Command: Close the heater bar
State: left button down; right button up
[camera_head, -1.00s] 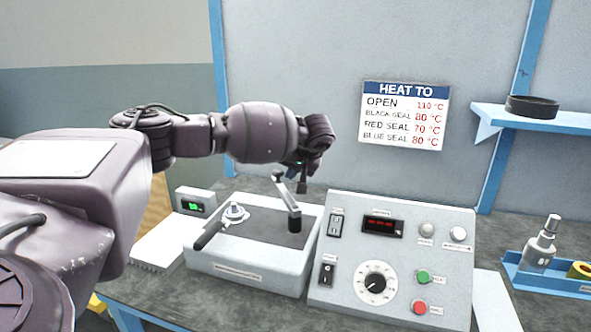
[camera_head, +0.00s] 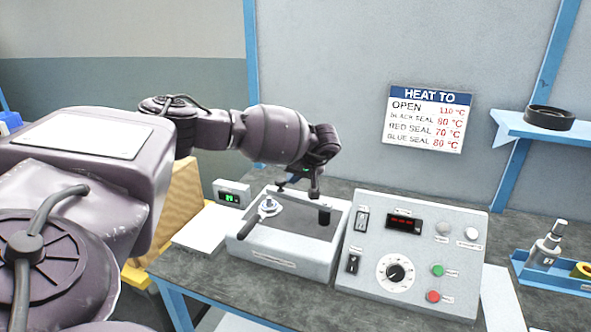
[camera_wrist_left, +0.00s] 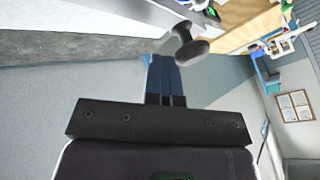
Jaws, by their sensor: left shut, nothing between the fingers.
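My right gripper is not in view.
The control panel (camera_head: 411,253) with dial and buttons stands right of the box. A small green display (camera_head: 230,195) stands to its left. A wall shelf (camera_head: 545,128) and blue tray (camera_head: 553,281) are at the right. Bare bench (camera_head: 385,183) lies behind the panel.

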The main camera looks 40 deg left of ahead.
pick_arm(q)
jog(key=shift+s+a+r+p, duration=0.1)
jog(key=shift+s+a+p, duration=0.2)
jog(key=shift+s, duration=0.3)
jog(key=shift+a, duration=0.1)
